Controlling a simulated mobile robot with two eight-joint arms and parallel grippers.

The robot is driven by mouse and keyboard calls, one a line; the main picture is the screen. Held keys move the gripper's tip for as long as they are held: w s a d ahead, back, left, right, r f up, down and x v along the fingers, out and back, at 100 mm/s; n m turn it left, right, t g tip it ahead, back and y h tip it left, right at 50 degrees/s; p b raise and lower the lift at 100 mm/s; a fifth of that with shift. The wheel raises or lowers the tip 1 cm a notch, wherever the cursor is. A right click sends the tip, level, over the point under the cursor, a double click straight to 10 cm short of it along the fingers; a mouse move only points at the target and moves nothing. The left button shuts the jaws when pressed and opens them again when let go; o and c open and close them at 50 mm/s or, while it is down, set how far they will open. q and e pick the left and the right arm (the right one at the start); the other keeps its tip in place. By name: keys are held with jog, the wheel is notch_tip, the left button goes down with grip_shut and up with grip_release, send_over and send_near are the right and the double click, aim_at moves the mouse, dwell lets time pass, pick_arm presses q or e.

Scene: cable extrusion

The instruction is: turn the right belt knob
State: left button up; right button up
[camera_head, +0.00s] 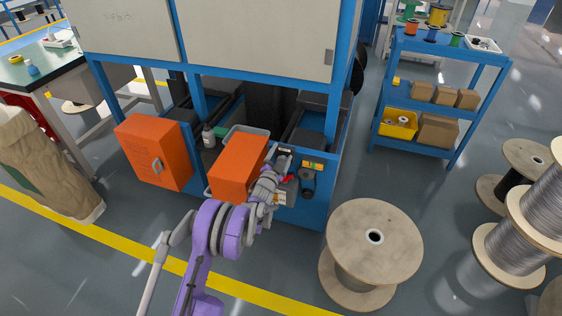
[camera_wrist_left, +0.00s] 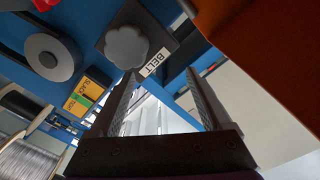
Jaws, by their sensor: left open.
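In the left wrist view a grey lobed knob (camera_wrist_left: 125,46) sits on a dark square plate, beside a white label reading BELT (camera_wrist_left: 152,63). My left gripper (camera_wrist_left: 160,76) is open, with its two fingers pointing toward the panel. The knob lies just beyond the fingertips, nearer the left finger and apart from it as far as I can see; nothing is between the fingers. In the head view my left gripper (camera_head: 275,178) is at the blue machine's front, right of the orange box. There the knob is too small or hidden to pick out.
The orange box (camera_head: 240,165) is close to the left of my gripper. A large wooden spool (camera_head: 350,230) stands at right. Open floor lies in front.

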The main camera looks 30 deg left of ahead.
pick_arm(q)
notch_tip(320, 180, up, 5)
jog(key=shift+r+p, duration=0.1)
jog(key=shift+p, duration=0.4)
jog(key=n+p, duration=0.3)
jog(key=n, duration=0.4)
send_near(282, 162)
jog(key=b+x, duration=0.1)
jog(key=x, duration=0.8)
jog(key=shift+w+a+r, duration=0.1)
jog(key=shift+w, duration=0.1)
grip_shut()
